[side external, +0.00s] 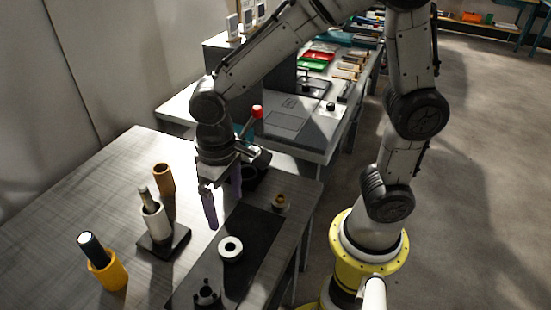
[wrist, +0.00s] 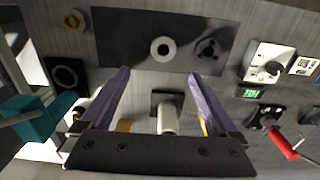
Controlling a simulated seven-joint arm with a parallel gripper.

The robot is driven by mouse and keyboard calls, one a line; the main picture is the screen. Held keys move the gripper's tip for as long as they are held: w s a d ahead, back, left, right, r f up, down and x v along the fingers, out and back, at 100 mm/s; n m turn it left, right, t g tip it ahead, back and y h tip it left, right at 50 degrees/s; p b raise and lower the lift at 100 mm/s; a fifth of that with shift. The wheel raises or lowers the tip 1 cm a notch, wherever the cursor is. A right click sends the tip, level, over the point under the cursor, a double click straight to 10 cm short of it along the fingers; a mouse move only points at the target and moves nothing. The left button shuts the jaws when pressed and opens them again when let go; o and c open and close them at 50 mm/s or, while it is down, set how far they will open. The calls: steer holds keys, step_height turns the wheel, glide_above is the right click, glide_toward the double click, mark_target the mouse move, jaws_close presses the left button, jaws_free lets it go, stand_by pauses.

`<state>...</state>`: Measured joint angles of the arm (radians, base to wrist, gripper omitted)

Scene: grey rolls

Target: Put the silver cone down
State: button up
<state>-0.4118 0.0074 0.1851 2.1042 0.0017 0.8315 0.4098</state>
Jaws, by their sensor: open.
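My gripper (side external: 222,208) is open, with its purple fingers pointing down above the table near the dark mat. In the wrist view its fingers (wrist: 158,74) are spread wide with nothing held between them. A slim silver-grey piece (side external: 146,197), which may be the silver cone, stands upright in a white cylinder (side external: 155,221) on a black square base (side external: 172,244). The gripper is apart from it, to its right in the side view. In the wrist view the white cylinder (wrist: 167,120) shows beyond the gripper bar, between the fingers; I cannot make out a cone there.
On the dark mat (side external: 255,232) are a white ring (side external: 231,249) and a black pronged holder (side external: 206,292). A small brass part (side external: 280,203) is nearby. A brown cylinder (side external: 164,178) and a yellow cup (side external: 106,272) holding a black piece stand left. The table's far left is clear.

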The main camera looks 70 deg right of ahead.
steer(key=s+d+r+t, duration=0.5)
steer(key=s+d+r, duration=0.5)
steer(key=s+d, duration=0.1)
steer(key=shift+s+d+r, duration=0.15)
steer(key=shift+s+d, duration=0.1)
steer(key=shift+d, duration=0.35)
